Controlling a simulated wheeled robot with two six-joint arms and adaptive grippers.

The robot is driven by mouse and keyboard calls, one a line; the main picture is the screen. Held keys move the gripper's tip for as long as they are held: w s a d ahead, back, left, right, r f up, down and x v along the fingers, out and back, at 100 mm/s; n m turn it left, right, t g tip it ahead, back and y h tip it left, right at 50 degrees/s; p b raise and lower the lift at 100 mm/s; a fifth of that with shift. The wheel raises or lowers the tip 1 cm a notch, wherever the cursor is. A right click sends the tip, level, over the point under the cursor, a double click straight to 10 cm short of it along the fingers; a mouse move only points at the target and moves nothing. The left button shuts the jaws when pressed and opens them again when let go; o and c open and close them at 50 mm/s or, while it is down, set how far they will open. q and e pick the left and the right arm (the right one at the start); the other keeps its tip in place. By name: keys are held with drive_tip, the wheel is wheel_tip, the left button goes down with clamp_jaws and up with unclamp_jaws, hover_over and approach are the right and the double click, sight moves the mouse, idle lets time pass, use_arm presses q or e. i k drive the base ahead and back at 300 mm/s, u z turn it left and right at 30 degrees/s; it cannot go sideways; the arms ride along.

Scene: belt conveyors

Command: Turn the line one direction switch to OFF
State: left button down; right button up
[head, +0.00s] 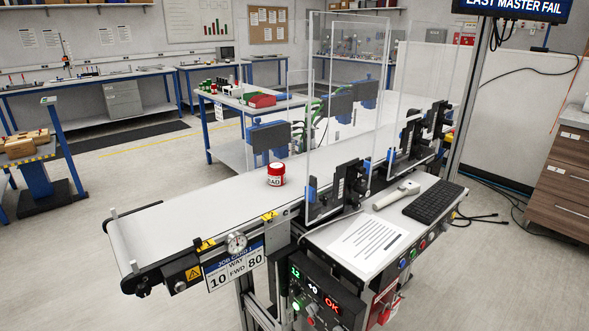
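A conveyor line with a white belt (190,216) runs from the front left toward the back right. A black control box (316,292) hangs on its front side, with lit readouts "12", "+0" and "OK" and several small buttons or knobs. Neither gripper shows.
A red-and-white jar (276,175) stands on the belt before clear guard panels (336,120). A side shelf holds a paper sheet (368,240), a handheld device (396,195) and a keyboard (434,203). More buttons line its front edge. Floor at the lower left is clear.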

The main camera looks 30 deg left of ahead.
sight(312, 309)
drive_tip(key=u, duration=1.05)
